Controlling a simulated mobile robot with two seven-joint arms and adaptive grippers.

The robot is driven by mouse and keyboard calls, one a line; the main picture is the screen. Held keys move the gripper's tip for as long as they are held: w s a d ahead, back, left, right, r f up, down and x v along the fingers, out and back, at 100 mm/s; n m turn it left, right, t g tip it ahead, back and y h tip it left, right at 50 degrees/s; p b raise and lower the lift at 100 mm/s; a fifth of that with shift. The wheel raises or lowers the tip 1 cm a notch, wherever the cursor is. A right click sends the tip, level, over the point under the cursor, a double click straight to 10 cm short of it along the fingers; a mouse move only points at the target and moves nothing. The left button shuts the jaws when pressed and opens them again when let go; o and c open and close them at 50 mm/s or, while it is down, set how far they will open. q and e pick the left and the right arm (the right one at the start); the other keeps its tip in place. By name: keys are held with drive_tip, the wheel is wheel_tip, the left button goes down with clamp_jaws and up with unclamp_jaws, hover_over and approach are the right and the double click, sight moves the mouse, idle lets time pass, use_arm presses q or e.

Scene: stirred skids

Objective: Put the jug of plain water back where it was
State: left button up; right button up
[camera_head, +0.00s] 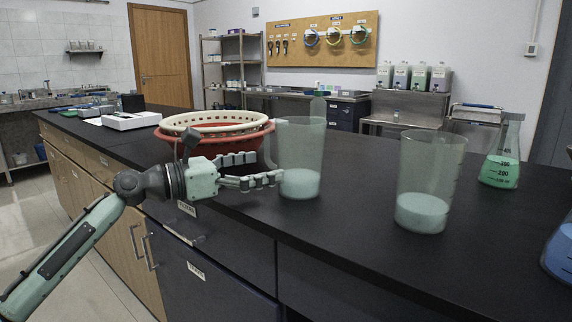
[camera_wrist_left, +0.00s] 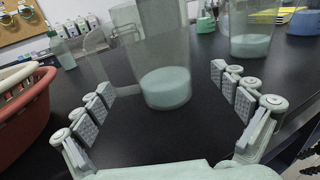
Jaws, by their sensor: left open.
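Two clear jugs with pale greenish-white liquid stand upright on the black bench. The nearer-left jug (camera_head: 300,184) has a handle on its left side; it also shows in the left wrist view (camera_wrist_left: 166,88). The other jug (camera_head: 422,212) stands to its right and shows at the upper right of the wrist view (camera_wrist_left: 250,44). I cannot tell by look which one holds plain water. My left gripper (camera_head: 268,168) is open and empty, just left of the left jug. In the wrist view that jug stands ahead, between the spread fingers. My right gripper is not in view.
A cream basket in a red basket (camera_head: 215,143) sits behind my left gripper. A flask of green liquid (camera_head: 500,170) stands at the right, and a flask of blue liquid (camera_head: 562,250) at the right edge. A white device (camera_head: 131,120) lies at the far left. The bench front between the jugs is clear.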

use_arm(q)
drive_tip(key=v, duration=0.5)
drive_tip(key=shift+w+d, duration=0.1)
idle(0.4)
